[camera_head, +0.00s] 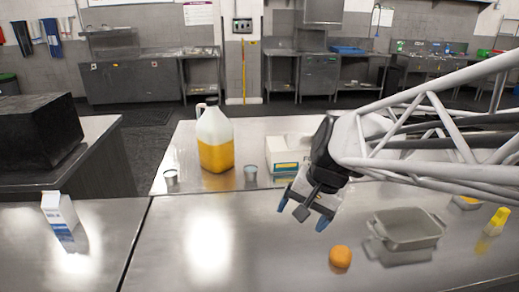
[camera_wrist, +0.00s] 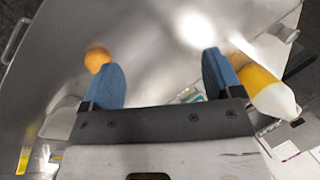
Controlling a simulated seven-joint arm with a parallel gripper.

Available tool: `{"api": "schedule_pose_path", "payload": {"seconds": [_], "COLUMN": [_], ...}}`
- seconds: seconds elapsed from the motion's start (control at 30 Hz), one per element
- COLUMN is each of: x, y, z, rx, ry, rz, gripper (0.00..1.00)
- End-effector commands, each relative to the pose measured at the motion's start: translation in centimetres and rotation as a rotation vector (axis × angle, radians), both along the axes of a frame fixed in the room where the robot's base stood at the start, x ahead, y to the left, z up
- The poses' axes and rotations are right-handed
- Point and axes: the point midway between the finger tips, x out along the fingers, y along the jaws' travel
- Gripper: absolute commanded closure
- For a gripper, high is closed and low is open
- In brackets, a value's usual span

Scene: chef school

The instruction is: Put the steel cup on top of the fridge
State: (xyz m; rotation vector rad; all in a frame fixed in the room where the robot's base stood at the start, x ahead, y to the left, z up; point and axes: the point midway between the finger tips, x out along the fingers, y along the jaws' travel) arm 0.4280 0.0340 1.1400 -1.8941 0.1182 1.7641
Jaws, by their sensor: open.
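Two small grey cups stand on the steel table in the head view: one cup (camera_head: 171,177) left of the juice jug, the other cup (camera_head: 250,173) right of it. I cannot tell for sure which is the steel cup. A small cup-like thing (camera_wrist: 288,35) shows at the upper right of the wrist view. My gripper (camera_head: 303,211) is above the table, right of and nearer than the cups, open, with nothing between its blue fingers (camera_wrist: 162,62). A black box (camera_head: 38,135) sits on the left counter; I cannot tell whether it is the fridge.
The jug (camera_head: 215,145) of yellow juice stands between the cups. A white box (camera_head: 290,152) is behind my gripper. An orange (camera_head: 340,257), a grey tray (camera_head: 408,229) and a yellow bottle (camera_head: 497,221) are right. A carton (camera_head: 59,212) stands left. The front middle table is clear.

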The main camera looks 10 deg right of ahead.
Motion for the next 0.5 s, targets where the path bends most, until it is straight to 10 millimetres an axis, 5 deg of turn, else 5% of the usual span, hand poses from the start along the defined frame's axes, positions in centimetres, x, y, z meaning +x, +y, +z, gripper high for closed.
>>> {"api": "schedule_pose_path", "payload": {"seconds": [0.3,0.5], "x": [-7.9,-10.6], "y": [-2.3,-3.4], "z": [0.1,0.0], "rx": [-0.253,-0.354], "ry": [-0.109,-0.145], "rz": [0.262,0.362], "gripper": [0.15,0.15]}}
